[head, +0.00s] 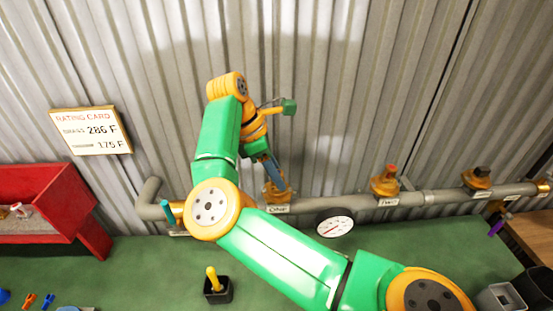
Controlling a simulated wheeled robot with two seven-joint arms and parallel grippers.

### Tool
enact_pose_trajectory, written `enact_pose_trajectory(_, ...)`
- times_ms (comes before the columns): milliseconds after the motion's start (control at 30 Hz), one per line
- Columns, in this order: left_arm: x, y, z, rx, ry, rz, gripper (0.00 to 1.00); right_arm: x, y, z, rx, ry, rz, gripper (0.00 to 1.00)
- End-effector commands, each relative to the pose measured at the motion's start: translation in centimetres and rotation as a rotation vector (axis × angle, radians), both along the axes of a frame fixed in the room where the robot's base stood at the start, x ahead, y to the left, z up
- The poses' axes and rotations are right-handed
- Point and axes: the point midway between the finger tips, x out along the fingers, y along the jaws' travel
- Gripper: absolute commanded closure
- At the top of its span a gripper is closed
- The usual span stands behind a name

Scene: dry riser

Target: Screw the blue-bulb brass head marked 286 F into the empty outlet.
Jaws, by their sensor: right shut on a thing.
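My right arm rises from the lower right, and its gripper (272,172) points down at the outlet marked ONE on the grey pipe. It is shut on a brass-coloured head (276,193) there. The fingers hide the head's top, so its bulb colour and marking cannot be read. Whether the head is threaded in cannot be told. Outlet TWO (385,183) carries a brass fitting with a red top. Another outlet further right (477,179) carries a brass fitting with a dark top. My left gripper is out of view.
A rating card (91,131) on the corrugated wall reads brass 286 F. A round gauge (335,226) hangs below the pipe. A red bin (40,193) holds small parts at left. A black cup with a yellow handle (213,280) stands on the green bench (150,265).

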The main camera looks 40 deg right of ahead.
Motion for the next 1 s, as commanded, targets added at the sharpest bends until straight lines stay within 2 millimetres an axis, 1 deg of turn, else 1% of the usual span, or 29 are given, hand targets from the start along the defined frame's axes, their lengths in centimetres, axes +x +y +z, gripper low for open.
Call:
enact_pose_trajectory(67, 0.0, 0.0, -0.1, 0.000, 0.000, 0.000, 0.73, 0.0, 0.0, -0.1, 0.000, 0.000, 0.000, 1.00)
enact_pose_trajectory(100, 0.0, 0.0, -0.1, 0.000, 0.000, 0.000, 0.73, 0.0, 0.0, -0.1, 0.000, 0.000, 0.001, 0.64)
enact_pose_trajectory(167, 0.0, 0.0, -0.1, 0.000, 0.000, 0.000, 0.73, 0.0, 0.0, -0.1, 0.000, 0.000, 0.001, 0.48)
enact_pose_trajectory(200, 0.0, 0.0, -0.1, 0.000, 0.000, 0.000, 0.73, 0.0, 0.0, -0.1, 0.000, 0.000, 0.001, 0.37)
enact_pose_trajectory(233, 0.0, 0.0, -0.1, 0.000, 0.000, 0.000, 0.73, 0.0, 0.0, -0.1, 0.000, 0.000, 0.001, 0.32)
enact_pose_trajectory(467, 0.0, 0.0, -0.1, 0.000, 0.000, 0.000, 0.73, 0.0, 0.0, 0.0, -0.001, -0.001, 0.003, 0.32)
enact_pose_trajectory(533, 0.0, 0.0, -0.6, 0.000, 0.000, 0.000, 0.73, 0.0, 0.0, -0.3, -0.001, -0.003, 0.021, 0.32)
enact_pose_trajectory(633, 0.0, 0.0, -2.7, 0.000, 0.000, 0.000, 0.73, 0.1, 0.0, -1.0, -0.002, -0.008, 0.147, 0.32)
enact_pose_trajectory(700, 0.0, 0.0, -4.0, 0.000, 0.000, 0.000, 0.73, 0.0, 0.0, -1.0, -0.002, -0.007, 0.256, 0.32)
enact_pose_trajectory(800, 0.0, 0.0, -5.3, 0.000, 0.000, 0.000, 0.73, 0.0, 0.0, -0.9, -0.002, -0.007, 0.397, 0.32)
enact_pose_trajectory(900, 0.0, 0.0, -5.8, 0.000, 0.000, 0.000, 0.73, 0.0, 0.0, -0.4, -0.002, -0.005, 0.485, 0.32)
enact_pose_trajectory(967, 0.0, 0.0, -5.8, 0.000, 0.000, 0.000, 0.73, 0.0, 0.0, -0.3, -0.001, -0.004, 0.509, 0.32)
enact_pose_trajectory(1000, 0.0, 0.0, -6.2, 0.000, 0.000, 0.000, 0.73, 0.0, 0.0, -0.4, -0.001, -0.004, 0.535, 0.32)
